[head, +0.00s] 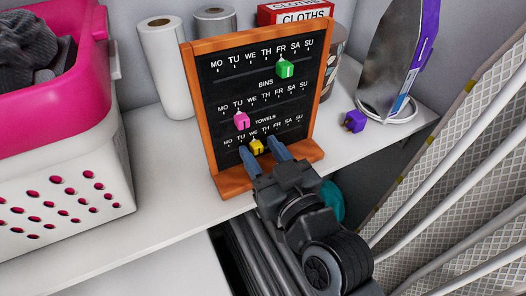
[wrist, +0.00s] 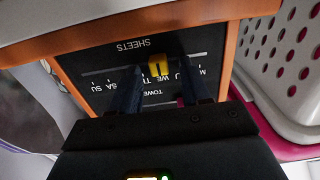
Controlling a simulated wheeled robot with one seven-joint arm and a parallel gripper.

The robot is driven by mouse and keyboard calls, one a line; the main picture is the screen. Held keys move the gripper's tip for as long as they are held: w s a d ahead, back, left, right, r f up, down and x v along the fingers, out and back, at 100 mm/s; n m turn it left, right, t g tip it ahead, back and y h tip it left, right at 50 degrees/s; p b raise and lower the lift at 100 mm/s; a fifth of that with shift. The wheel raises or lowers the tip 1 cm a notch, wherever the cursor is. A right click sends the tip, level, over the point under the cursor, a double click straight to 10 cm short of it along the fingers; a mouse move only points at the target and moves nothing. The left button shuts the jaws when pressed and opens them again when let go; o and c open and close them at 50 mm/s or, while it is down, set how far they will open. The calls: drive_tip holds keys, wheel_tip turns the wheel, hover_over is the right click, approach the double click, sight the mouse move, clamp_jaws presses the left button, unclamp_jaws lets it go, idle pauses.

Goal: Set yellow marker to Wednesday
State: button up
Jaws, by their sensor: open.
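The yellow marker (head: 257,146) sits on the lowest track of the black day board (head: 217,131), near the WE and TH letters; exact alignment is hard to tell. It also shows in the wrist view (wrist: 157,66), where the board appears upside down with the SHEETS label. My gripper (head: 264,154) is open at the lower board, one blue finger on each side of the marker. In the wrist view gaps show between marker and fingers. The fingers hide some of the day letters.
A green marker (head: 285,69) sits near FR on the top track and a pink marker (head: 241,121) near TU on the middle track. A pink-and-white basket (head: 65,200) stands left. Paper rolls (head: 163,60) are behind; a purple block (head: 354,121) lies right.

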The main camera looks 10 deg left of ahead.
drive_tip(key=shift+d, duration=0.1)
drive_tip(key=shift+s+d+f, duration=0.15)
drive_tip(key=shift+s+d, duration=0.05)
drive_tip(key=shift+s, duration=0.2)
drive_tip(key=b+v, duration=0.2)
drive_tip(key=v, duration=0.5)
